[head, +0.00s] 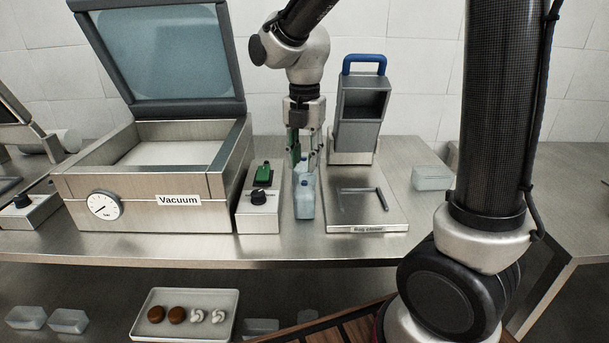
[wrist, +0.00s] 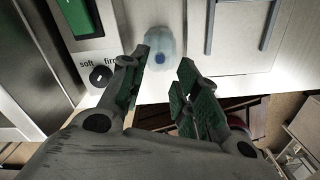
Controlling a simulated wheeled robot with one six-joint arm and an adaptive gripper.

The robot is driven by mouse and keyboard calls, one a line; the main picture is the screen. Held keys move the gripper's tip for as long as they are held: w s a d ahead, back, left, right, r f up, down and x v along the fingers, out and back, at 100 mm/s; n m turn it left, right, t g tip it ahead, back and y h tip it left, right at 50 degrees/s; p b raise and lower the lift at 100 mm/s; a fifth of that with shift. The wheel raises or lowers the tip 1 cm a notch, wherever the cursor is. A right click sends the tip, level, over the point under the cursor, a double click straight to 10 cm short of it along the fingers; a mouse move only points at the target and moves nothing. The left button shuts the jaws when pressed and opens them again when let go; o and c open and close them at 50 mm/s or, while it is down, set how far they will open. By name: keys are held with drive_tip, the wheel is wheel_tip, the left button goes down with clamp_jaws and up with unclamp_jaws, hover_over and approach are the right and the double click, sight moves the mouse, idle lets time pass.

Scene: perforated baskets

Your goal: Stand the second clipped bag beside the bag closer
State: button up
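A pale blue, translucent bag (head: 304,203) stands upright on the counter in the head view, just left of the bag closer's base plate. In the wrist view the bag (wrist: 160,42) lies just past my fingertips, with a darker blue spot on it. The bag closer (head: 362,110) is a grey metal device with a blue handle and a flat plate in front. My gripper (head: 306,155) points down at the bag's upper part. The wrist view shows my gripper (wrist: 165,62) with its green-padded fingers apart and nothing clearly held. I cannot tell whether they touch the bag.
A control box (head: 259,205) with a black knob stands close left of the bag. The vacuum machine (head: 150,180), lid raised, is further left. A clear container (head: 432,178) sits right of the bag closer. A tray (head: 150,335) with brown and white items is below.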

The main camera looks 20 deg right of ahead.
wheel_tip(320, 180, up, 6)
drive_tip(key=s+d+r+m+t, duration=0.2)
drive_tip(key=s+d+r+m, duration=0.1)
drive_tip(key=s+d+m, duration=0.75)
drive_tip(key=s+d+m+t, duration=0.1)
drive_tip(key=s+m, duration=0.3)
drive_tip(key=m, duration=0.4)
drive_tip(key=s+d+f+m+t, duration=0.1)
drive_tip(key=s+d+m, duration=0.2)
drive_tip(key=m, duration=0.6)
drive_tip(key=shift+s+d+f, duration=0.2)
drive_tip(key=shift+s, duration=0.55)
drive_tip(key=shift+m, duration=0.25)
